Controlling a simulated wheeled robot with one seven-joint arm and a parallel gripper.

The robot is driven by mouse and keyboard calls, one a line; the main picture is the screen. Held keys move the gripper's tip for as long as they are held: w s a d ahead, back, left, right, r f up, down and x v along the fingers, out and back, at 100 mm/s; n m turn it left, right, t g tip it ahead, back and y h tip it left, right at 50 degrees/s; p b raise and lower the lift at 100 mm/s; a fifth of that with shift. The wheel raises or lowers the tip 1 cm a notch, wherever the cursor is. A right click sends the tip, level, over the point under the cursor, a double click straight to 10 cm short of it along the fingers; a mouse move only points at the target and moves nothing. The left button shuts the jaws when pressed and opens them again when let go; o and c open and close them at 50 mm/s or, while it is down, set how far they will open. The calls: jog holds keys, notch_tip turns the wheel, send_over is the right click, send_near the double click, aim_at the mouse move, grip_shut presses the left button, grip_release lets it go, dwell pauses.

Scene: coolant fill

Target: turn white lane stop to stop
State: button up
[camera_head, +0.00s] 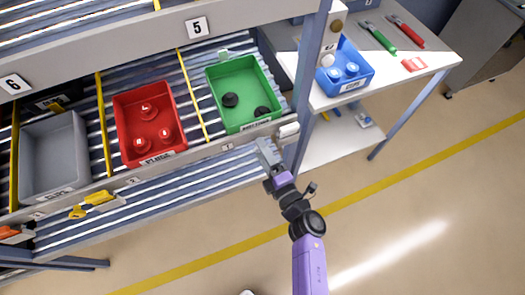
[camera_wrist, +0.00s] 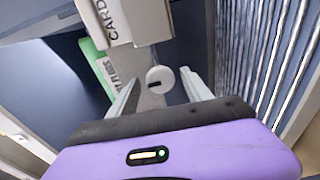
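In the wrist view a round white knob with a dark slot, which I take to be the white lane stop (camera_wrist: 160,78), shows beyond and between my fingertips. A pale flat piece shows just below it. My gripper (camera_wrist: 160,79) is open, with a visible gap between each finger and the knob; I cannot tell the depth between them. The stop's turn position is unclear.
A green bin (camera_head: 216,92) with dark plugs, a red bin (camera_head: 133,138) and a grey bin (camera_head: 42,178) stand in the lanes. A yellow lane stop (camera_head: 90,206) hangs farther left.

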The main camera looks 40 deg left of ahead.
jog(key=v, duration=0.7)
jog(key=shift+d+p, duration=0.4)
jog(key=shift+p, duration=0.05)
dwell(0.4)
